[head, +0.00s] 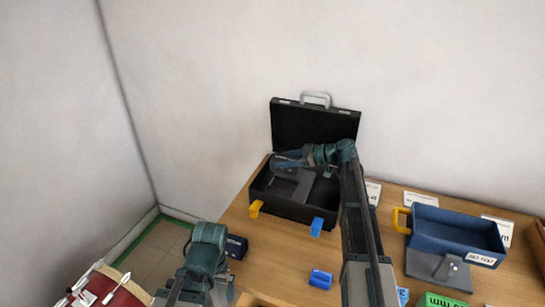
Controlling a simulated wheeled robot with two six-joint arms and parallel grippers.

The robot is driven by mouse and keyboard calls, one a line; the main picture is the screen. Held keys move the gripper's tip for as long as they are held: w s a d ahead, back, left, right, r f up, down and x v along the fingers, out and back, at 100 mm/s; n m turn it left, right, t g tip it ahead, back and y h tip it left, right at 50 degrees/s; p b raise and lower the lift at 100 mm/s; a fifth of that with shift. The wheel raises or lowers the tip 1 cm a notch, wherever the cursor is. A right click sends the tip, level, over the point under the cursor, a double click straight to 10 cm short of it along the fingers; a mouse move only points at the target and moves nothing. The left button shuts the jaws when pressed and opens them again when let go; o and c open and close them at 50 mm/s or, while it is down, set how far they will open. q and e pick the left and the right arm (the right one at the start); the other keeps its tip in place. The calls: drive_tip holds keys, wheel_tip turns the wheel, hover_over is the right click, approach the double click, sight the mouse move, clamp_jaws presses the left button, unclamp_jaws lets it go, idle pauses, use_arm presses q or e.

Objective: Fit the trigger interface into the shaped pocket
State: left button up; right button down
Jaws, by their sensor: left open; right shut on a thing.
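An open black case (300,211) stands on the wooden table, its lid (316,127) upright at the back. My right arm reaches over the case from the right and bends left at its wrist. My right gripper (284,164) is inside or just above the case's left rear part, shut on a small dark thing that seems to be the trigger interface, mostly hidden. A dark grey shape (301,184) lies below it in the case; the pocket's outline cannot be made out.
A blue bin (455,232), grey pad (437,267) and white cards (420,198) are at right.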

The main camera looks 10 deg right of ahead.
sight(284, 171)
drive_tip(key=shift+w+a, duration=0.1)
drive_tip(key=shift+a, duration=0.1)
idle(0.4)
wheel_tip(284, 171, down, 6)
drive_tip(key=b, duration=0.6)
drive_tip(key=shift+r, duration=0.15)
drive_tip(key=shift+f+b, duration=1.55)
drive_tip(key=shift+f, duration=0.05)
idle(1.1)
unclamp_jaws()
